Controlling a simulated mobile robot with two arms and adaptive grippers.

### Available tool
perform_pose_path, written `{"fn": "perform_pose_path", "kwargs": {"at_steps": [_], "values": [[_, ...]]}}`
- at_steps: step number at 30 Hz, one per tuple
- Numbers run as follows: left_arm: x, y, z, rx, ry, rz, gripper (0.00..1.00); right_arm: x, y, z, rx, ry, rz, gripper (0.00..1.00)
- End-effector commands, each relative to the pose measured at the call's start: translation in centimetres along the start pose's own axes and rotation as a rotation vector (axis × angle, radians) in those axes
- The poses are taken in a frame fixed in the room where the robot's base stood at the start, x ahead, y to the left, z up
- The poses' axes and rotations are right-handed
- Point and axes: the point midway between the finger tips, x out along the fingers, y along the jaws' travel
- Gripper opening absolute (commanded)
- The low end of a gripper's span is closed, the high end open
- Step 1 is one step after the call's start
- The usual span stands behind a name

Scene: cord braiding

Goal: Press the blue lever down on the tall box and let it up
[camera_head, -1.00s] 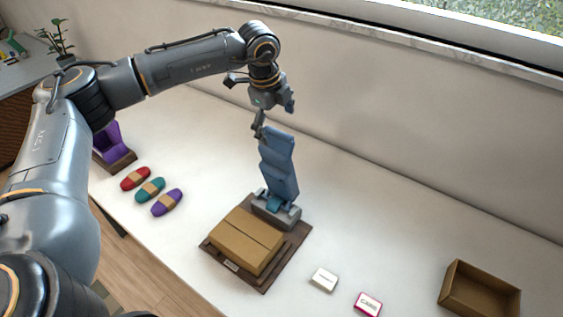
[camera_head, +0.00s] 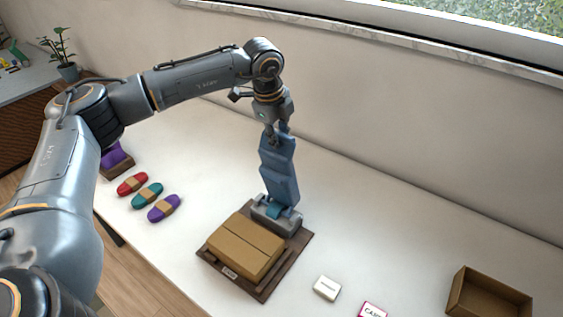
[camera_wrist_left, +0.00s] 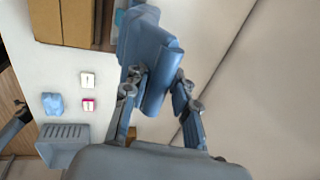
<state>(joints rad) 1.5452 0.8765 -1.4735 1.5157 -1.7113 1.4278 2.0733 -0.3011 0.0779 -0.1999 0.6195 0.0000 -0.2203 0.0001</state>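The blue lever (camera_head: 280,172) stands upright as a tall, bent blue piece on a grey base (camera_head: 277,216). The base sits on a dark wooden board beside a brown box (camera_head: 246,246), which looks low rather than tall. My left gripper (camera_head: 277,132) points down at the lever's upper end. In the left wrist view the gripper (camera_wrist_left: 160,88) is open, with one finger on each side of the blue lever (camera_wrist_left: 157,72). I cannot tell whether either finger touches it. My right gripper is not in view.
Red, teal and purple cord bundles (camera_head: 148,195) lie to the left. A white box (camera_head: 327,288), a pink-edged card box (camera_head: 372,309) and an open brown carton (camera_head: 488,296) are at the lower right. The wall runs behind; the table's right middle is clear.

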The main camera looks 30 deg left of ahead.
Motion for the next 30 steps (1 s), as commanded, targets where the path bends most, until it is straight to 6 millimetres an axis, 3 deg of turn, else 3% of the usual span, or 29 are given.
{"fn": "perform_pose_path", "kwargs": {"at_steps": [1, 3, 10, 21, 30], "values": [[0.0, 0.0, 0.0, 0.0, 0.0, 0.0, 0.11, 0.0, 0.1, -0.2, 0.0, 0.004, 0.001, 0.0], [0.0, 0.0, 0.0, 0.0, 0.0, 0.0, 0.01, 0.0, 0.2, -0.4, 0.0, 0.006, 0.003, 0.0], [0.0, 0.4, 0.0, 0.0, 0.0, 0.0, 0.01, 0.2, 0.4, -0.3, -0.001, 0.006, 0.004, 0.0], [-0.8, 4.1, 0.0, 0.0, 0.001, 0.0, 0.01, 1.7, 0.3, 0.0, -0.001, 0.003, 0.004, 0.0], [-1.1, 4.5, 0.0, 0.0, 0.0, 0.0, 0.01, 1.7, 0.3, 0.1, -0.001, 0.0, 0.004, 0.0]]}}
